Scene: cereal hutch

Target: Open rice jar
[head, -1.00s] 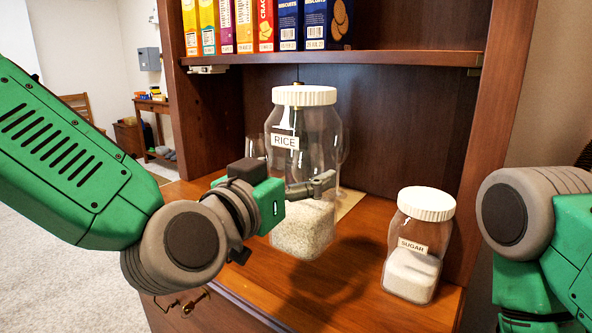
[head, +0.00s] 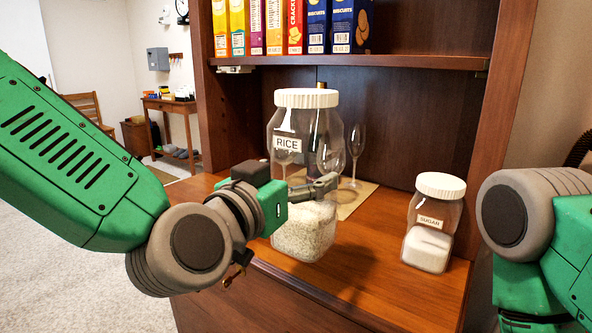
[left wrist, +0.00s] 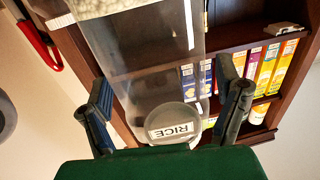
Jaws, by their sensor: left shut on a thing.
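The rice jar (head: 300,235) is clear glass, part filled with rice, with a white ribbed lid (head: 306,98) on top and a "RICE" label. It is upright near the front edge of the hutch counter. Whether its base touches the counter is hard to tell. My left gripper (head: 312,188) is shut on the jar's middle from the left, below the label. In the left wrist view the jar (left wrist: 150,45) appears upside down between the two fingers. My right arm shows at the right edge; its gripper is out of view.
A sugar jar (head: 428,248) with a white lid stands on the counter (head: 385,285) to the right. Wine glasses (head: 357,142) stand behind the rice jar on a mat (head: 355,203). Several boxes (head: 295,27) fill the shelf (head: 350,60) above.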

